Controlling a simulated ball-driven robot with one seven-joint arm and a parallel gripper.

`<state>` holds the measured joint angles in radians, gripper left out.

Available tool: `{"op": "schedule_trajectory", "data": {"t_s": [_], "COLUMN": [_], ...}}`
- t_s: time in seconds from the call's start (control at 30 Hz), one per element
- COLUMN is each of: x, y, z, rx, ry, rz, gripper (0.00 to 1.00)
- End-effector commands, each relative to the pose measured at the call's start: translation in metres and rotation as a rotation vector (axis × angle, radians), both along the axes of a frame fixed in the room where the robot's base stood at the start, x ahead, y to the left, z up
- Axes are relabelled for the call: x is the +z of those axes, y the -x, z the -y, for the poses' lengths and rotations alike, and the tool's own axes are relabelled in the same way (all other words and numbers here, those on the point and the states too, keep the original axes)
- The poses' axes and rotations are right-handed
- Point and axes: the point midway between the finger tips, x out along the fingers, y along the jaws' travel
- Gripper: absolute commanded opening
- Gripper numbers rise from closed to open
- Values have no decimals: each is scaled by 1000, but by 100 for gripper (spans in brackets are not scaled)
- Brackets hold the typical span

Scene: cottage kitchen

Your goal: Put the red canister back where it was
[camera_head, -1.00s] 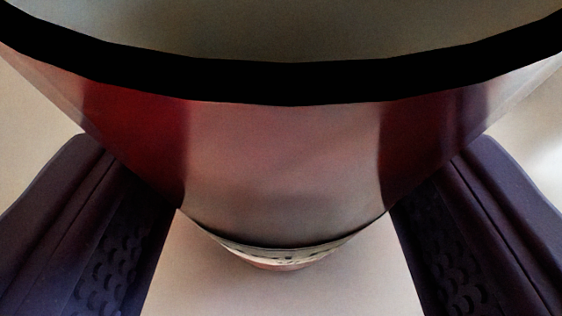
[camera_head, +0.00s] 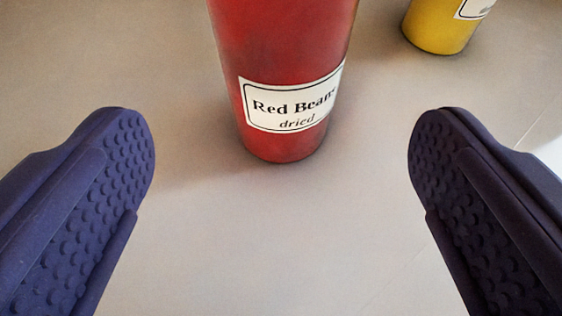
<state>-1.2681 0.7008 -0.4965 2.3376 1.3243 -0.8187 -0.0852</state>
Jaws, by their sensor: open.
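The red canister (camera_head: 285,55) stands upright on a pale surface at the top middle of the view. Its white label reads "Red Beans dried". Its upper part is cut off by the top edge. My gripper (camera_head: 281,155) is open and empty, with its two dark blue, studded fingers wide apart. The canister's base lies between the fingers in the picture, with clear space on both sides, and neither finger touches it.
A yellow canister (camera_head: 436,28) with a white label stands to the right of the red one, partly cut off at the top. The pale surface (camera_head: 270,240) in front of the red canister is bare.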

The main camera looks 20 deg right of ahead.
Motion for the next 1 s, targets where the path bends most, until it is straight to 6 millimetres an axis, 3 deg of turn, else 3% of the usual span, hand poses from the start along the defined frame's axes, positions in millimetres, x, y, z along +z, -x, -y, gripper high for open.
{"op": "schedule_trajectory", "data": {"t_s": [0.2,0.5,0.63,0.7,0.77,0.8,0.87,0.9,0.97,1.0], "x": [16,17,21,36,68,103,167,213,283,328], "y": [31,37,23,-3,-37,-63,-97,-114,-130,-134], "z": [-12,-14,-26,-47,-67,-78,-81,-74,-54,-34], "rx": [2,-1,19,63,131,195,296,361,443,485], "ry": [1,2,-72,-189,-326,-415,-505,-536,-541,-521], "rz": [-1,0,-26,-60,-82,-83,-63,-39,5,38], "gripper": [92,92,92,92,92,92,92,92,92,92]}}
